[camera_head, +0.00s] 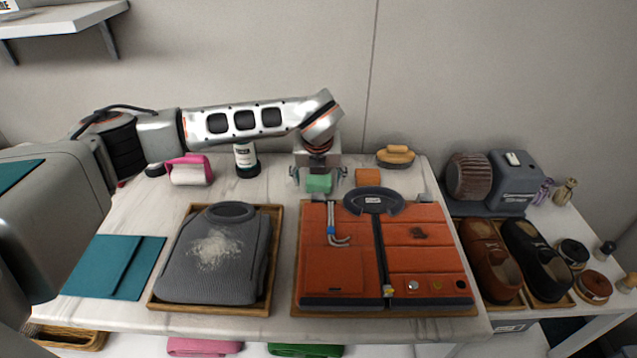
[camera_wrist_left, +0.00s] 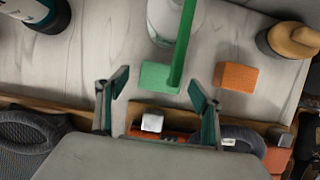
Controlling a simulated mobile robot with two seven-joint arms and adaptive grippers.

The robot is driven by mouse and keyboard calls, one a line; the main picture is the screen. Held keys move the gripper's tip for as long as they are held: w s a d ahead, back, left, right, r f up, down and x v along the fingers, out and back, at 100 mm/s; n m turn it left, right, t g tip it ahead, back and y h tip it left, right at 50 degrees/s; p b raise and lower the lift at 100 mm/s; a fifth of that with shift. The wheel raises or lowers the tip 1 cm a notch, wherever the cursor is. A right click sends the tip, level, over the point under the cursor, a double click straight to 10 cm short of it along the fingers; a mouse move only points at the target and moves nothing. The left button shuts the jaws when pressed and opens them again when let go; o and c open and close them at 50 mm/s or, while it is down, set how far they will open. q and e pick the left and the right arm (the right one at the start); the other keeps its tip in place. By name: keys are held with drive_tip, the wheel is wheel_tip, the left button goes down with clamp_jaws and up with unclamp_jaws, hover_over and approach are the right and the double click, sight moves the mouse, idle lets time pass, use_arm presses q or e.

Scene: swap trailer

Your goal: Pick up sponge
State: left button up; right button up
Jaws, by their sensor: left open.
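An orange sponge-like block (camera_head: 368,177) lies at the back of the marble table; it also shows in the left wrist view (camera_wrist_left: 236,77). To its left is a green block (camera_head: 319,184), which in the left wrist view (camera_wrist_left: 160,77) has a long green handle-like strip at its right side. My left gripper (camera_head: 318,178) points down at the green block, with its fingers apart on either side of it in the picture. In the left wrist view the gripper (camera_wrist_left: 160,96) is open, and I see no finger touching either block. My right gripper is not in view.
An orange garment (camera_head: 340,268) on a board and a grey sweater (camera_head: 190,260) with white powder on a tray fill the front. A wooden-backed brush (camera_head: 396,155) stands right of the blocks.

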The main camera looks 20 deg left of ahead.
use_arm(q)
drive_tip(key=shift+w+f, duration=0.3)
drive_tip(key=shift+f, duration=0.35)
drive_tip(key=c, duration=1.1)
drive_tip(key=shift+r, duration=0.1)
drive_tip(key=shift+r, duration=0.5)
wheel_tip(320, 180, up, 2)
drive_tip(key=shift+r, duration=0.15)
drive_tip(key=s+a, duration=0.1)
drive_tip(key=a, duration=0.4)
drive_tip(key=s+a+b, duration=0.1)
drive_tip(key=s+a, duration=0.1)
drive_tip(key=a, duration=0.3)
drive_tip(key=s+a, duration=0.1)
drive_tip(key=a, duration=0.4)
drive_tip(key=shift+s+a+b, duration=0.3)
drive_tip(key=shift+a+b, duration=0.05)
drive_tip(key=shift+b, duration=0.05)
drive_tip(key=shift+s+a, duration=0.25)
drive_tip(key=shift+a, duration=0.55)
drive_tip(key=shift+o, duration=0.7)
